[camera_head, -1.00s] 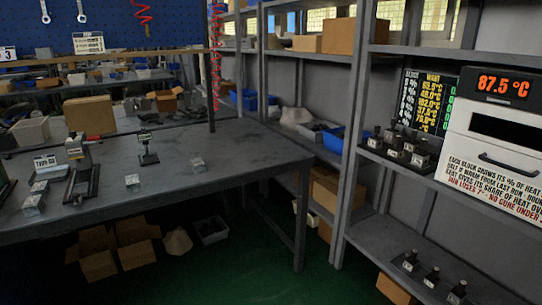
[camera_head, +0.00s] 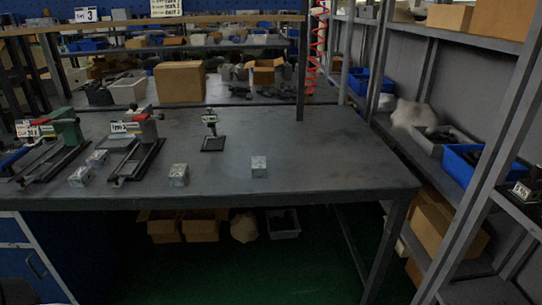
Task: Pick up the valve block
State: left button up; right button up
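Several small silver-grey blocks lie on the dark workbench (camera_head: 310,150). One block (camera_head: 258,167) sits alone near the front edge, right of the middle. Another block (camera_head: 179,175) is to its left, close to a black fixture with a grey top (camera_head: 137,130). A third block (camera_head: 81,177) and a fourth block (camera_head: 97,157) are further left, between that fixture and a green-topped fixture (camera_head: 62,126). I cannot tell which one the task means. Neither of my grippers shows in this view.
A small labelled stand (camera_head: 211,130) is at the middle of the bench. A cardboard box (camera_head: 180,82) stands beyond it. A post (camera_head: 302,70) rises at the bench's back right. A shelf with a blue bin (camera_head: 470,163) is at right. The bench's right part is clear.

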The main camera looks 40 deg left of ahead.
aim_at(259, 163)
jog(key=u, duration=0.85)
jog(key=i, duration=1.1)
jog(key=u, duration=1.15)
